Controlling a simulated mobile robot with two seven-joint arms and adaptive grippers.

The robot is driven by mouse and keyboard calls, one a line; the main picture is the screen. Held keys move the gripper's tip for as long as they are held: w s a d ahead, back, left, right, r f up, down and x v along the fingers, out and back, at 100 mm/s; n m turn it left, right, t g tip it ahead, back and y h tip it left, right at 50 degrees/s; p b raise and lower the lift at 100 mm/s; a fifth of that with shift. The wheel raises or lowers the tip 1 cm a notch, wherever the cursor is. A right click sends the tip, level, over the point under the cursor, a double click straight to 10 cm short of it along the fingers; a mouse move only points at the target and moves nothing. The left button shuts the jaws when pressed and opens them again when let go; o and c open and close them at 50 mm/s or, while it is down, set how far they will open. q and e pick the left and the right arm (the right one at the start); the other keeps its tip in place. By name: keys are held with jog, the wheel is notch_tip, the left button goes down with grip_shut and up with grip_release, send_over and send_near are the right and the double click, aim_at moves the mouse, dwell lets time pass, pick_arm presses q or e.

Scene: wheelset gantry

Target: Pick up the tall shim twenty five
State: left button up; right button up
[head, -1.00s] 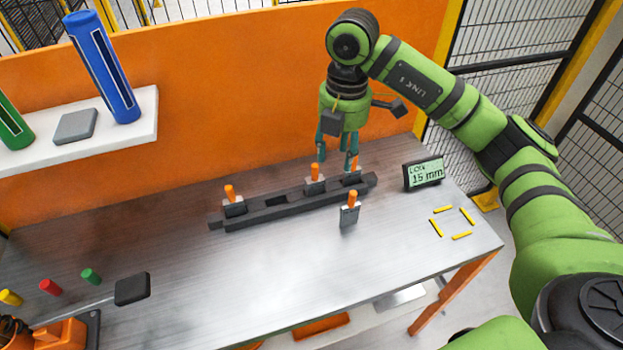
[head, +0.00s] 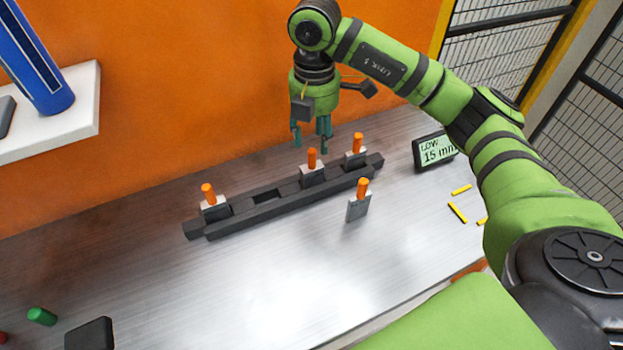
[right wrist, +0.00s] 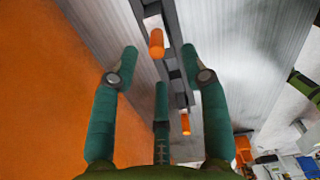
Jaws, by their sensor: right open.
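Several grey shims with orange handles are in view; I cannot read a size on any. A dark slotted rack (head: 290,200) on the table holds a left shim (head: 213,205), a middle shim (head: 312,172) and a right shim (head: 355,158), all upright. Another shim (head: 358,206) stands in front of the rack. My right gripper (head: 311,138) is open and empty, pointing down above and behind the middle shim. In the right wrist view my spread fingers (right wrist: 160,60) frame part of the rack, with one orange handle (right wrist: 156,42) near the fingertips and another (right wrist: 185,123) lower down.
One rack slot (head: 267,197) between the left and middle shims is empty. A display (head: 435,150) reads "LOW 15 mm". An orange wall (head: 190,100) rises behind the table. A white shelf (head: 75,118) holds a blue cylinder (head: 38,65).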

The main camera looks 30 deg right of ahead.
aim_at(312, 151)
notch_tip(312, 151, down, 5)
jog(key=p, duration=0.2)
jog(key=shift+w+f+p, duration=0.15)
jog(key=shift+p, duration=0.25)
jog(key=shift+f, duration=0.25)
jog(key=shift+w+f, duration=0.1)
pick_arm(q)
jog(key=w+r, duration=0.2)
jog(key=r, duration=0.1)
jog(key=shift+d+r, duration=0.1)
pick_arm(e)
grip_shut()
